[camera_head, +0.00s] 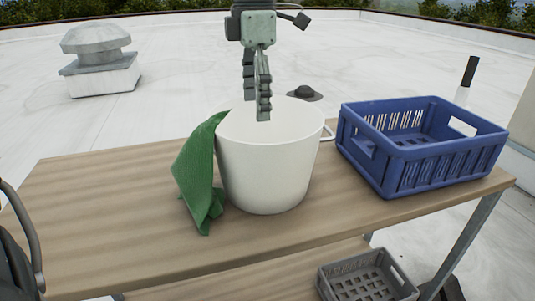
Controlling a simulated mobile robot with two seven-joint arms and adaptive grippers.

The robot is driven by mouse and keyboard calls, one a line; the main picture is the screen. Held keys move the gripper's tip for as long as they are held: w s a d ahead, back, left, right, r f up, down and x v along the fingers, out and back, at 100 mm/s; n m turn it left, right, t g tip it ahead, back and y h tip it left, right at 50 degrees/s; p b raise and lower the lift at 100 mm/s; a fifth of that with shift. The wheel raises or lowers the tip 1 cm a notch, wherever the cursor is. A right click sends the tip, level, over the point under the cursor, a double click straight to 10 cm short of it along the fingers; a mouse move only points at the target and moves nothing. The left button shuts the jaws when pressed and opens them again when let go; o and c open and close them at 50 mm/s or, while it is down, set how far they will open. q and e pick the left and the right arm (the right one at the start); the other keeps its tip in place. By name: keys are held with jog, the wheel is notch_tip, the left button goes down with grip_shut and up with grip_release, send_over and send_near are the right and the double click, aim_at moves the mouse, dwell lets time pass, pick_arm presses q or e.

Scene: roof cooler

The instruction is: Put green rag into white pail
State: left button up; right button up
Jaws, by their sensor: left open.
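The white pail (268,172) stands upright on the wooden table. The green rag (197,177) hangs down the outside of the pail's left side, from rim height to near the tabletop. Its top meets the left rim; I cannot tell whether any of it lies over the rim inside. My left gripper (257,105) is over the pail's mouth, pointing down, with its fingertips at about rim height in the picture. It is open, with nothing visible between its fingers, and apart from the rag. My right gripper is not in view.
A blue crate (447,166) stands on the table right of the pail, close to its handle. A grey crate (368,285) is on the lower shelf (235,285). The table's left part (95,210) is clear. A roof vent (98,65) stands behind.

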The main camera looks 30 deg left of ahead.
pick_arm(q)
jog(key=shift+r, duration=0.1)
notch_tip(320, 180, up, 5)
jog(key=shift+r, duration=0.2)
dwell(0.5)
notch_tip(320, 180, up, 12)
dwell(0.7)
dwell(0.3)
notch_tip(320, 180, down, 15)
jog(key=shift+f, duration=0.15)
dwell(0.5)
